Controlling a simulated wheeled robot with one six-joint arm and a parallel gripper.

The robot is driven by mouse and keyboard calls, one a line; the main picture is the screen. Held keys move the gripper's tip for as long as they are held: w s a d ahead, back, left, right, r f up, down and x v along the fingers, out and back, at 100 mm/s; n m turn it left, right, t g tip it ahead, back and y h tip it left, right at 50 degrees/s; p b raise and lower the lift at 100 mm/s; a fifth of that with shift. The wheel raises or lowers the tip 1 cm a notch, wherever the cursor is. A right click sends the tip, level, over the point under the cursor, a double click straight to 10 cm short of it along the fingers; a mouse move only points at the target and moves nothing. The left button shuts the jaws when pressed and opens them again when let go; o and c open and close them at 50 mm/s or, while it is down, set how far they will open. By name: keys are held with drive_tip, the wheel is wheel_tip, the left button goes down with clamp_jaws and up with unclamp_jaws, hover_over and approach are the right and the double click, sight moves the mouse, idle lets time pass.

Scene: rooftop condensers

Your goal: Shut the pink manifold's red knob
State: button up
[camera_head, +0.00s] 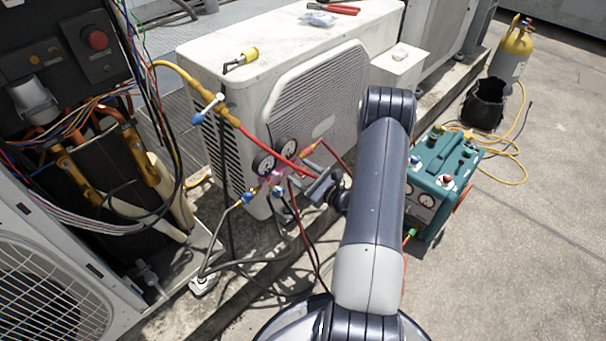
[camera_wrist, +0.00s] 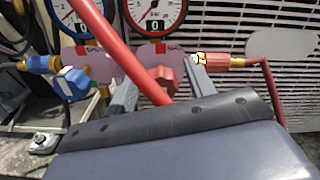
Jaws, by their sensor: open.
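The pink manifold (camera_head: 270,181) hangs in front of the white condenser and bears two dial gauges. In the wrist view the manifold (camera_wrist: 97,62) carries a blue knob (camera_wrist: 72,81) on the left and the red knob (camera_wrist: 165,84) on the right. My gripper (camera_wrist: 162,92) is open, one finger on each side of the red knob. I cannot tell whether either finger touches it. A thick red hose (camera_wrist: 122,48) crosses in front and hides part of the knob's left side. In the head view my gripper (camera_head: 318,187) is just right of the manifold and the red knob is not clearly visible.
The white condenser (camera_head: 285,50) stands close behind the manifold. A teal recovery machine (camera_head: 447,165) is right of my arm, a yellow cylinder (camera_head: 513,52) farther back. An opened unit with loose wires (camera_head: 70,110) is at left. Hoses hang around the manifold. The right-hand floor is mostly clear.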

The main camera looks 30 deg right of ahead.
drive_tip(key=shift+c, duration=0.4)
drive_tip(key=c, duration=0.9)
drive_tip(key=m, duration=0.4)
drive_tip(key=m+p, duration=0.1)
drive_tip(key=m, duration=0.3)
drive_tip(key=shift+d+m, duration=0.1)
drive_tip(key=shift+m, duration=0.2)
drive_tip(key=m+p, duration=0.1)
drive_tip(key=m, duration=0.3)
drive_tip(key=shift+d+m, duration=0.1)
drive_tip(key=shift+m, duration=0.2)
drive_tip(key=m+p, duration=0.1)
drive_tip(key=m, duration=0.3)
drive_tip(key=shift+f+m, duration=0.1)
drive_tip(key=shift+m, duration=0.2)
